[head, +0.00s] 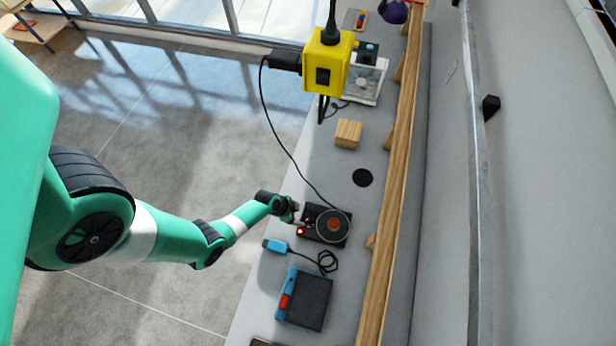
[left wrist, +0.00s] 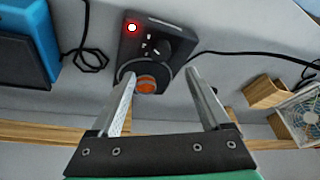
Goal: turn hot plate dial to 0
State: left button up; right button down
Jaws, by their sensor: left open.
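The hot plate (head: 322,238) is a dark box with a round plate and an orange centre, on the grey bench. In the left wrist view, the hot plate (left wrist: 178,30) shows a lit red light and a dark dial (left wrist: 160,47) with small white marks. I cannot read the dial's setting. My left gripper (head: 297,210) is at the hot plate's left edge in the head view. In the left wrist view its fingers (left wrist: 160,74) are apart with nothing clamped between them. The dial appears beyond the fingertips; contact cannot be made out. My right gripper is not in view.
A blue plug-like tool (head: 275,246) and a blue-and-black box (head: 304,299) lie below the hot plate. A black disc (head: 362,177) and a wooden block (head: 348,134) are above it. A black cord runs from the yellow box (head: 328,62). A wooden rail (head: 388,200) borders the bench.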

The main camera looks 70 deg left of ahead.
aim_at(309, 218)
pick_arm(q)
jog(key=b+x, duration=0.6)
jog(key=x, duration=0.4)
jog(key=shift+c, duration=0.2)
grip_shut()
